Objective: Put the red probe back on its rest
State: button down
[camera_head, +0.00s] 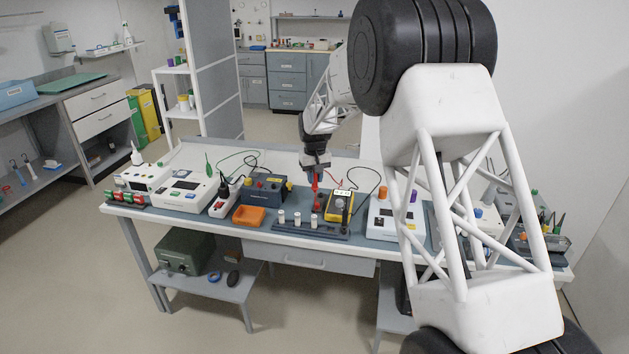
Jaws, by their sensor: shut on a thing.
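My gripper (315,169) is over the middle of the bench, pointing down. It is shut on the red probe (315,182), which hangs roughly upright below the fingers. A thin red lead shows beside it, running to the right toward the yellow meter (339,208). The probe's tip is just above or behind small dark items left of the meter; I cannot tell whether it touches anything. The probe's rest is too small to make out with certainty.
A dark blue box with knobs (264,193) stands left of the probe, an orange tray (249,216) before it. A dark rack with white cylinders (309,231) lies at the front edge. A white device (380,229) stands right of the meter. Black leads loop over the bench.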

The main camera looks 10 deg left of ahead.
send_over(317, 207)
jog(key=f, duration=0.1)
jog(key=w+f, duration=0.1)
jog(key=f, duration=0.1)
jog(key=shift+f, duration=0.1)
dwell(0.3)
jog(key=shift+f, duration=0.15)
dwell(0.4)
jog(key=shift+f, duration=3)
jog(key=shift+f, duration=0.95)
dwell(0.6)
jog(key=c, duration=0.9)
grip_release()
jog(key=shift+r, duration=0.1)
